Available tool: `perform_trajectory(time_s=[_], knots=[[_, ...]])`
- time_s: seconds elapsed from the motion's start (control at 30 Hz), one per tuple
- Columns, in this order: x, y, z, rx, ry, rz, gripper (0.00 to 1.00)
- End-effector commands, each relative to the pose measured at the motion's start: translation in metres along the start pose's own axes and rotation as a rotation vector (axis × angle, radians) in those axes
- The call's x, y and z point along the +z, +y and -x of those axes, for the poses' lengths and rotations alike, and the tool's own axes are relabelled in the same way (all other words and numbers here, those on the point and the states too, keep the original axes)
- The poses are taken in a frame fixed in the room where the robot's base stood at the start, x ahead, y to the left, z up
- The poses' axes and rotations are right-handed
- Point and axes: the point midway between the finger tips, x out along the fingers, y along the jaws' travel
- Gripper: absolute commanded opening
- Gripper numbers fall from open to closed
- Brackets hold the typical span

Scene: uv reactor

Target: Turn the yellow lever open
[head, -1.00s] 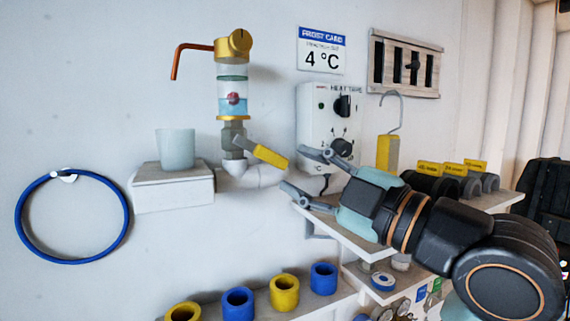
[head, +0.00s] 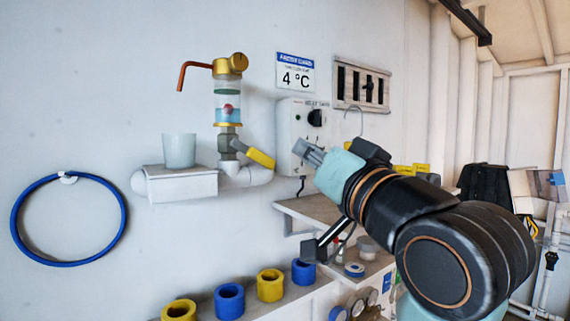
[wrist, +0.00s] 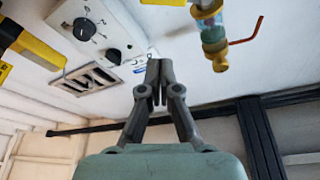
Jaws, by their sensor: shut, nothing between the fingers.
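The yellow lever (head: 261,158) sits on the grey valve below a clear sight glass (head: 228,105) with a brass cap. It slants down to the right from the valve. In the wrist view, a yellow piece that looks like its end (wrist: 163,2) is cut off at the top edge. My gripper (head: 300,149) is shut and empty, with its fingertips to the right of the lever's end, apart from it in the picture. The closed fingers also show in the wrist view (wrist: 157,68). The depth gap between fingers and lever is hard to judge.
A white control box (head: 295,118) with black knobs is on the wall behind my gripper. A white cup (head: 179,150) stands on a ledge left of the valve. Blue and yellow rings (head: 229,300) line the shelf below.

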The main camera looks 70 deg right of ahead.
Motion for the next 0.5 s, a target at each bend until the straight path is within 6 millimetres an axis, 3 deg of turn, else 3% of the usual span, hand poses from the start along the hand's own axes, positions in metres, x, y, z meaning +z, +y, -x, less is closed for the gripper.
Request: perform_trajectory(time_s=[0.1, 0.27, 0.5], knots=[[-0.001, 0.0, -0.002, 0.015, 0.013, -0.094, 0.0], [-0.002, 0.0, -0.006, 0.017, 0.012, -0.104, 0.0], [-0.004, -0.001, -0.045, 0.017, 0.008, -0.103, 0.0]])
